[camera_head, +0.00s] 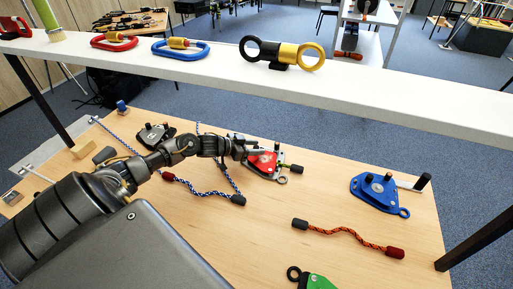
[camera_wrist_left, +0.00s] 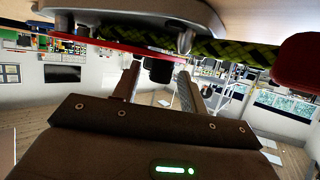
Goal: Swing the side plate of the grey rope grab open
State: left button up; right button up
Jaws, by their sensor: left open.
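A dark grey rope grab (camera_head: 157,134) lies at the back left of the table; whether its side plate is open I cannot tell. A second device with a red plate (camera_head: 264,162) and some grey lies right of it, with a green rope end showing. My left gripper (camera_head: 243,148) is at this red device, not the dark grey one. In the left wrist view, my left gripper (camera_wrist_left: 160,76) is open, with a black knob (camera_wrist_left: 158,69) between or just beyond its fingertips. A red plate (camera_wrist_left: 110,45), grey plate and green-black rope (camera_wrist_left: 225,50) are close above. My right gripper is not in view.
A blue device (camera_head: 377,190) and an orange rope (camera_head: 345,235) lie to the right, a green device (camera_head: 318,282) at the front. A blue-white rope (camera_head: 205,193) lies beside my left arm. A white shelf (camera_head: 400,95) with carabiners crosses above the table's back.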

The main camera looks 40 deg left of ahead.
pick_arm(q)
jog(key=shift+w+d+f, duration=0.15)
jog(key=shift+w, duration=0.2)
grip_shut()
